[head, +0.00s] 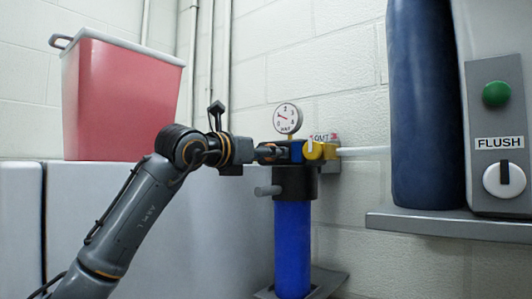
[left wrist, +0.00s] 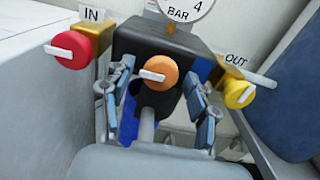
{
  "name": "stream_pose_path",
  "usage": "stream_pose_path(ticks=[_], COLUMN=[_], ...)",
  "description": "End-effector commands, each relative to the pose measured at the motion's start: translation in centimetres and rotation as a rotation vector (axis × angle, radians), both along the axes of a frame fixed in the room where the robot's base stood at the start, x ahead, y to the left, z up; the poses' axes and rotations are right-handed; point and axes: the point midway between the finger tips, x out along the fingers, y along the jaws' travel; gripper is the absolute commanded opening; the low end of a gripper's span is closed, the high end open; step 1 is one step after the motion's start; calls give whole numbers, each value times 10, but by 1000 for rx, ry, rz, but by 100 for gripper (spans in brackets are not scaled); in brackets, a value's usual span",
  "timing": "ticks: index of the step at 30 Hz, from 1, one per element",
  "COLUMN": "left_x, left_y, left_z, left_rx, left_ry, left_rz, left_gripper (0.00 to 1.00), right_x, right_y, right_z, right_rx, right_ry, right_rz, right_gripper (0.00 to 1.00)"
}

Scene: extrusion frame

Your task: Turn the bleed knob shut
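An orange knob (left wrist: 158,73) with a white pointer sits on the front of the black filter head (left wrist: 165,38), between a red knob (left wrist: 70,48) marked IN and a yellow knob (left wrist: 238,93) marked OUT. I see no bleed label on the orange knob. My left gripper (left wrist: 157,82) is open, its fingers on either side of the orange knob with visible gaps. In the head view my left gripper (head: 284,152) is at the filter head and hides the orange and red knobs; the yellow knob (head: 315,150) shows to its right. My right gripper is not in view.
A gauge (head: 288,118) stands above the head; a blue filter bowl (head: 293,245) hangs below. A grey stub (head: 268,190) juts out under the gripper. A dark blue cylinder (head: 425,100) and FLUSH panel (head: 497,130) are right. A red bin (head: 120,95) is left.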

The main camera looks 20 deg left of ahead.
Motion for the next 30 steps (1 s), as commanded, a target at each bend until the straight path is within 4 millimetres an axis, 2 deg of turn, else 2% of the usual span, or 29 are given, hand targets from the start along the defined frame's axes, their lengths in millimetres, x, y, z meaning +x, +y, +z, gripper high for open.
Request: stream_pose_path(ticks=[1, 6, 8, 20, 30], left_x=[0, 0, 0, 0, 0], left_y=[0, 0, 0, 1, 2], left_z=[0, 0, 0, 1, 2], left_rx=[0, 0, 0, 67, 316], left_ry=[0, 0, 0, -26, -116], left_rz=[0, 0, 0, 1, 2], left_gripper=[49, 14, 5, 5, 5], right_x=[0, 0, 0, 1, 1], right_y=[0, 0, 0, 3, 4], right_z=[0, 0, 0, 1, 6], right_rx=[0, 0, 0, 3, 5], right_ry=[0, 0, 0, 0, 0], right_rz=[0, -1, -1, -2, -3], right_gripper=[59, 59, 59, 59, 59])
